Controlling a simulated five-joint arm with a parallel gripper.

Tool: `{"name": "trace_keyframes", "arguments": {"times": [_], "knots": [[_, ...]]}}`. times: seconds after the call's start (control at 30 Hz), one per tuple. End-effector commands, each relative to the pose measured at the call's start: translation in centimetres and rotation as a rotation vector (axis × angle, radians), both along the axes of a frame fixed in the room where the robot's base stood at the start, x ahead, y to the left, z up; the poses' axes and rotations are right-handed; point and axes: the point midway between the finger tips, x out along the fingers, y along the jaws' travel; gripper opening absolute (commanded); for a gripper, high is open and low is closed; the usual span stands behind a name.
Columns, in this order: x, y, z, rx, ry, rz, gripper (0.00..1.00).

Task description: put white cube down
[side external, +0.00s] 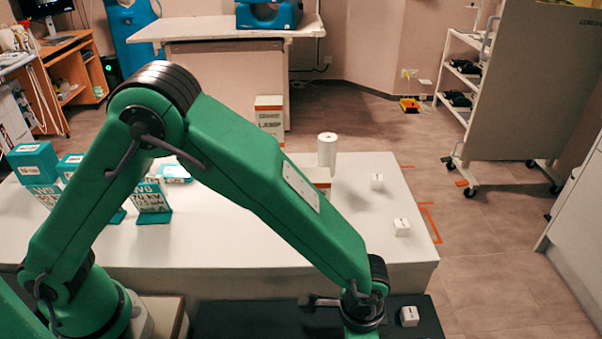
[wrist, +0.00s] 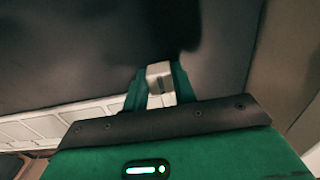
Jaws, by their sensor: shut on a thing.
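My gripper (wrist: 158,82) shows in the wrist view with its two green fingers closed on a white cube (wrist: 159,72). The cube's pale top and a dark mark on it show between the fingertips. A dark surface lies beyond it; I cannot tell whether the cube touches it. Other white cubes show there: one on the black surface (side external: 409,316), and two on the white table (side external: 401,227) (side external: 377,181).
The white table (side external: 260,240) holds a white roll (side external: 327,152), an orange and white box (side external: 270,115) and teal boxes (side external: 35,162) at left. The table's right part around the cubes is mostly clear.

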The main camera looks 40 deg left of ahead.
Motion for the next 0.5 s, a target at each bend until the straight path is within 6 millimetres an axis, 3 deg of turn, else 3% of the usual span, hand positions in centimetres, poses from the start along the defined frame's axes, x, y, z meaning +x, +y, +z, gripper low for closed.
{"name": "trace_keyframes", "arguments": {"times": [0.37, 0.4, 0.5], "knots": [[0.00, 0.00, -0.29, 0.000, 0.000, 0.000, 0.05], [0.01, -0.01, -0.25, 0.000, 0.000, 0.000, 0.34], [0.01, -0.01, -0.24, 0.000, 0.000, 0.000, 0.48]]}}
